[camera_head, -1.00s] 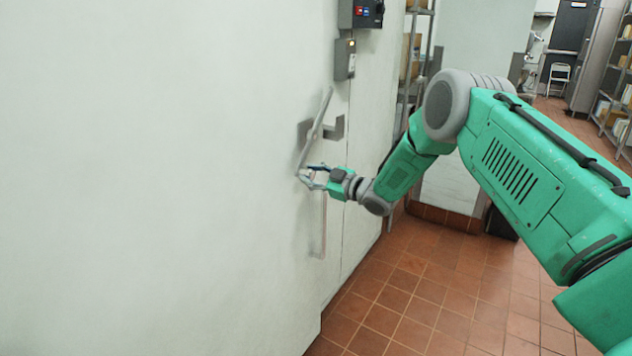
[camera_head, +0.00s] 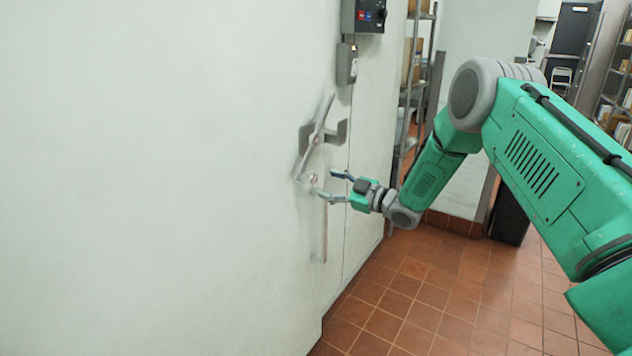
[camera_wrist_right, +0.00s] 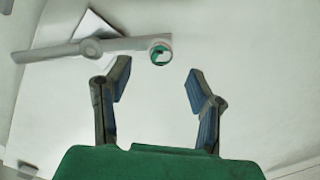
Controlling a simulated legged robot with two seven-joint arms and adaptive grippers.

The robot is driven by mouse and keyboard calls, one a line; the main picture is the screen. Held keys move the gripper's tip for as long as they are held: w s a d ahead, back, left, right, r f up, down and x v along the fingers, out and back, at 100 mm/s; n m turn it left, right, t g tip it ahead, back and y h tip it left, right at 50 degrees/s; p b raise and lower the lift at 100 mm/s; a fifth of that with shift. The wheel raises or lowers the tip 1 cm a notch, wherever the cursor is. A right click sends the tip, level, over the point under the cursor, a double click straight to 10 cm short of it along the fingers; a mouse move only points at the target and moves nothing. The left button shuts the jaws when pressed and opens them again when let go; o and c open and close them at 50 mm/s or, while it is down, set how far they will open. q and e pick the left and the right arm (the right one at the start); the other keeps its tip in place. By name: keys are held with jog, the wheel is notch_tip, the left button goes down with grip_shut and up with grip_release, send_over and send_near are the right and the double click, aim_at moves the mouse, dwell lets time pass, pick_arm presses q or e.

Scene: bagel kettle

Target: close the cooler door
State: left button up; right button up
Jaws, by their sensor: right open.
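The white cooler door (camera_head: 150,180) fills the left of the head view, with a thin seam at its right edge beside the white wall; it looks flush or nearly so. A grey latch lever (camera_head: 317,133) on a bracket and a long vertical pull handle (camera_head: 325,225) sit near that edge. In the right wrist view the lever (camera_wrist_right: 60,50) lies across the upper left, with a round lock (camera_wrist_right: 160,53) ahead of the fingers. My right gripper (camera_head: 334,184) is open and empty, just right of the lever's lower end, apart from it. My left gripper is out of view.
A control box (camera_head: 362,15) and a smaller grey box (camera_head: 346,64) are on the wall above the latch. Wire shelving (camera_head: 412,100) stands beyond the door. The red tile floor (camera_head: 430,290) is clear at the lower right.

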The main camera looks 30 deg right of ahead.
jog(key=v, duration=0.6)
jog(key=shift+f, duration=0.1)
dwell(0.3)
jog(key=s+a+f+m+g+h, duration=0.2)
jog(key=s+a+f+m+g, duration=0.15)
jog(key=s+a+f, duration=0.55)
jog(key=s+a+f+m+g+h, duration=0.2)
jog(key=s+a+f+m+g, duration=0.15)
jog(key=a+f, duration=0.55)
jog(key=s+a+f+m+g, duration=0.1)
jog(key=s+f+g, duration=0.1)
jog(key=s, duration=0.7)
jog(key=s+a+f+m+g+h, duration=0.1)
jog(key=s+f+g, duration=0.2)
jog(key=s, duration=0.7)
jog(key=s+a+f+m+g+h, duration=0.1)
jog(key=s+f+g, duration=0.2)
jog(key=s, duration=0.6)
jog(key=shift+a+f+g, duration=0.2)
jog(key=shift+f+g, duration=0.05)
jog(key=shift+g, duration=0.35)
